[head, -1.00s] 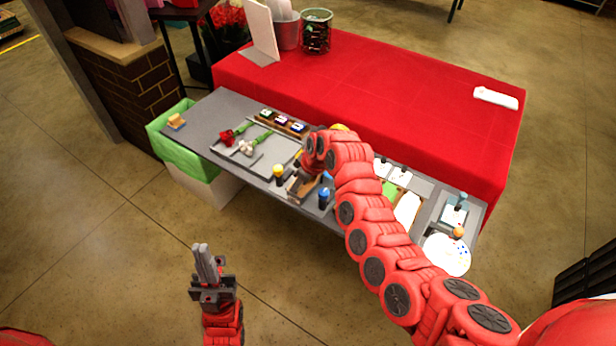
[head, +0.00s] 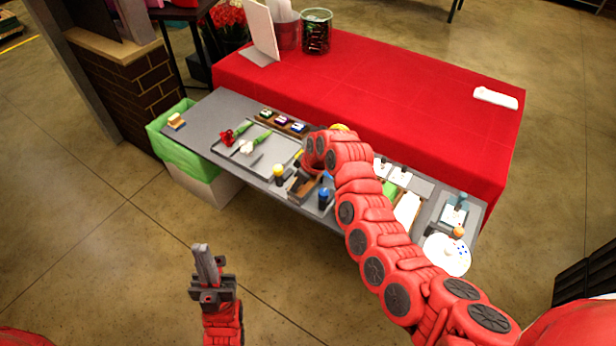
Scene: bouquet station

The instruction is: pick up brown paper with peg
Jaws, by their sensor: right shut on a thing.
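The brown paper (head: 303,192) shows as a small brown patch on the grey table, between a yellow-topped bottle and a blue-topped bottle. My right gripper (head: 304,178) is over it, pointing down, and is shut on the paper with its peg. The peg is too small and too covered by the gripper and arm to make out. I cannot tell whether the paper is lifted off its tray. My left gripper (head: 207,262) is over the floor in front of the table, away from everything, with its fingers together and empty.
The yellow-topped bottle (head: 278,174) and the blue-topped bottle (head: 323,198) stand close beside my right gripper. A white plate (head: 446,255) is at the right end. A red-covered table (head: 400,95) stands behind.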

